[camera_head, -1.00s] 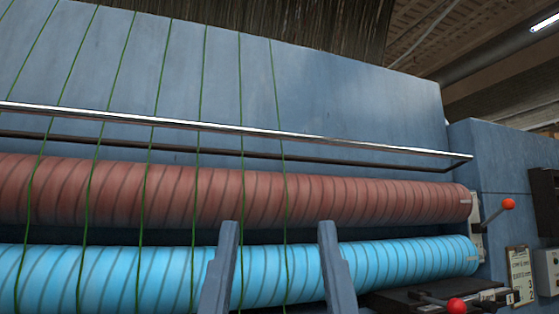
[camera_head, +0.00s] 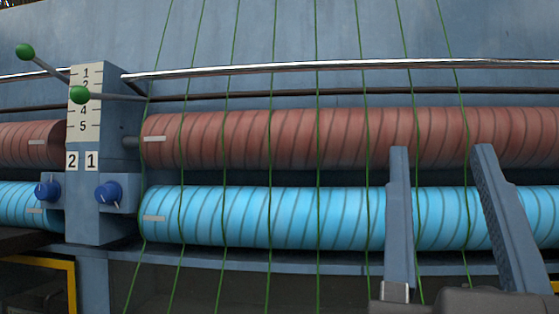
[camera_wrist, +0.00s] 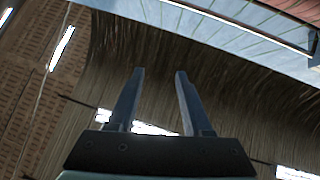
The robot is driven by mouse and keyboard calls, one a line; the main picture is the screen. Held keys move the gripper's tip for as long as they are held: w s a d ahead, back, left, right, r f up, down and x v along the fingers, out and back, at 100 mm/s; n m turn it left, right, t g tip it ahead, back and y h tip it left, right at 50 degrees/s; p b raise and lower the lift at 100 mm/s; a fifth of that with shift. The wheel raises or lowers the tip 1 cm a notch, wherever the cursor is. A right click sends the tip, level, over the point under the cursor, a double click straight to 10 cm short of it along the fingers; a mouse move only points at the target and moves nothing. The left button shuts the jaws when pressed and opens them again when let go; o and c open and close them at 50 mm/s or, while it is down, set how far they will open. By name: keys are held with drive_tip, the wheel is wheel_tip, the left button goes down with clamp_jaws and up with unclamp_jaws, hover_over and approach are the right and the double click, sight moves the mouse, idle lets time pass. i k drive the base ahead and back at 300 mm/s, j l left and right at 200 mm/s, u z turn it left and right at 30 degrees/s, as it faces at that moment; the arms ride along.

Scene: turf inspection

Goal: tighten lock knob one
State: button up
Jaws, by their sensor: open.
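Two blue knobs sit low on a grey-blue post (camera_head: 100,222) at the left of the head view. The right knob (camera_head: 108,191) is below the label "1" (camera_head: 92,160). The left knob (camera_head: 47,190) is below the label "2" (camera_head: 72,160). Each has a small pale mark on it. My gripper (camera_head: 440,150) is open and empty, well to the right of the knobs, in front of the red and blue rollers. In the wrist view my gripper (camera_wrist: 160,72) points up toward dark hanging strands, and no knob shows there.
Two green-ended levers (camera_head: 80,94) stick out beside a number scale (camera_head: 86,105). A red roller (camera_head: 300,138) and a light-blue roller (camera_head: 290,217) run to the right, crossed by green yarns. A metal rail (camera_head: 340,66) runs above. A yellow frame (camera_head: 70,285) stands at the lower left.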

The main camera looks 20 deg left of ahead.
sight(110, 193)
drive_tip(key=u, duration=1.45)
drive_tip(key=i+l+u, duration=0.55)
drive_tip(key=i+j, duration=0.05)
drive_tip(key=j, duration=0.05)
